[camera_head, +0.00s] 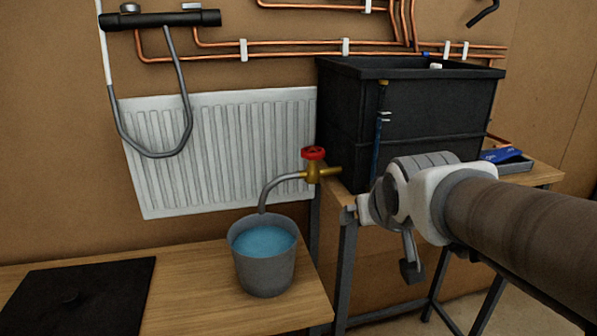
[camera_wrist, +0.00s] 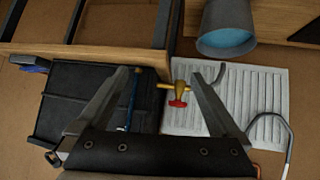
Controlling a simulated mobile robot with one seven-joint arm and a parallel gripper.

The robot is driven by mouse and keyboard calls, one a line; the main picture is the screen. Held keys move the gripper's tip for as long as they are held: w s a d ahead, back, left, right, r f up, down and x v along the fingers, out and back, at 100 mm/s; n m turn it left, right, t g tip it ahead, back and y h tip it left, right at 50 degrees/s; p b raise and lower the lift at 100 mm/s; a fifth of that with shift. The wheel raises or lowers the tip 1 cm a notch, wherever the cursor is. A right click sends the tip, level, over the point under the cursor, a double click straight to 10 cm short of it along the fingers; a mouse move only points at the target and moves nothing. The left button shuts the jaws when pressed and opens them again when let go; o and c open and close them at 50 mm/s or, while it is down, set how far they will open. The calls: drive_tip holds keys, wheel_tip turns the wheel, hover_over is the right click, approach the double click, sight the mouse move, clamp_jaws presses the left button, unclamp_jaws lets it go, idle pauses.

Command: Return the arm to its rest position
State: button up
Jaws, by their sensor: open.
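My arm reaches in from the right edge of the head view, in front of the black tank and its bench. My gripper (camera_head: 411,268) hangs at the arm's end, right of the brass tap; only part of its fingers shows there. In the wrist view my gripper (camera_wrist: 158,73) has its two fingers spread apart with nothing between them held. The brass tap with a red handwheel (camera_head: 313,153) shows beyond the fingers in the wrist view (camera_wrist: 178,102), apart from them.
A grey bucket of blue water (camera_head: 265,275) stands under the tap's spout on a low wooden bench. The black tank (camera_head: 440,115) stands on the bench behind my arm. A white radiator (camera_head: 235,135), copper pipes (camera_head: 310,53) and a looped hose (camera_head: 180,90) are on the wall.

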drive_tip(key=shift+s, duration=0.35)
drive_tip(key=s+f+g+p, duration=0.2)
drive_tip(key=s+g, duration=0.2)
drive_tip(key=s, duration=1.1)
drive_tip(key=shift+a+f+y, duration=0.15)
drive_tip(key=shift+f+y, duration=0.15)
drive_tip(key=shift+f, duration=0.05)
